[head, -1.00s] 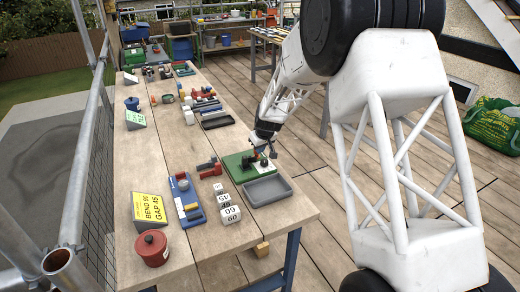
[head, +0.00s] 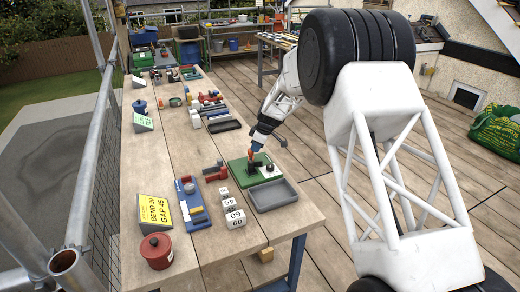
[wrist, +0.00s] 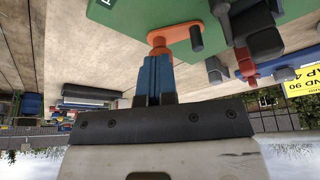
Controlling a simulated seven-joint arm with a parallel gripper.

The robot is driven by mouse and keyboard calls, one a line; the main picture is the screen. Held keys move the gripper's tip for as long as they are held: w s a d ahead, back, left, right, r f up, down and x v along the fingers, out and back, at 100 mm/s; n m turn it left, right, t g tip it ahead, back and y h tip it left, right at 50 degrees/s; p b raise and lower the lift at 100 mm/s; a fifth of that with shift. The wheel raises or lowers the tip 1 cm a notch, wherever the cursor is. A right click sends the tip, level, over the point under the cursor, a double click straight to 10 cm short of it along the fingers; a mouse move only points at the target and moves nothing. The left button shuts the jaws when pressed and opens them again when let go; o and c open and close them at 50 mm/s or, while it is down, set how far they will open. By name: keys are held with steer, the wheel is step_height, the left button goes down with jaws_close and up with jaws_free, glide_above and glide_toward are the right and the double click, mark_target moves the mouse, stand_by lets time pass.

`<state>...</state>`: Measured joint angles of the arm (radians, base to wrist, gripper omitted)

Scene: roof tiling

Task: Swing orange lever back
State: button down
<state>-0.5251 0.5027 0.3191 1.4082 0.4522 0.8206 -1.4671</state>
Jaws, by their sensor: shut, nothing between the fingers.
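The green board (head: 233,181) lies flat on the bench near its right edge. The orange lever (wrist: 176,34) shows in the wrist view as a flat orange arm on the board, with a rounded end by my fingertips and a dark upright peg (wrist: 196,39) at its other end. My gripper (wrist: 157,58) is shut, its blue fingers together, with nothing between them. The fingertips are at the lever's rounded end; I cannot tell whether they touch. In the head view my gripper (head: 253,150) is low over the back of the board and hides part of the lever.
A grey tray (head: 272,207) stands in front of the board. A yellow sign (head: 155,211) and red pot (head: 156,251) stand further left.

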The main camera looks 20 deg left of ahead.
steer(key=a+n, duration=0.1)
steer(key=n, duration=0.1)
steer(key=a+n+g, duration=0.1)
steer(key=shift+s+a+f+n, duration=0.1)
steer(key=shift+s+a+n, duration=0.15)
steer(key=shift+n, duration=0.15)
steer(key=n, duration=0.1)
steer(key=a+n+g+h, duration=0.1)
steer(key=shift+s+a+n, duration=0.25)
steer(key=shift+s+n, duration=0.05)
steer(key=shift+s+a+n+g, duration=0.35)
steer(key=shift+a+n, duration=0.2)
steer(key=shift+n, duration=0.55)
steer(key=shift+s+a, duration=0.25)
steer(key=shift+s, duration=0.1)
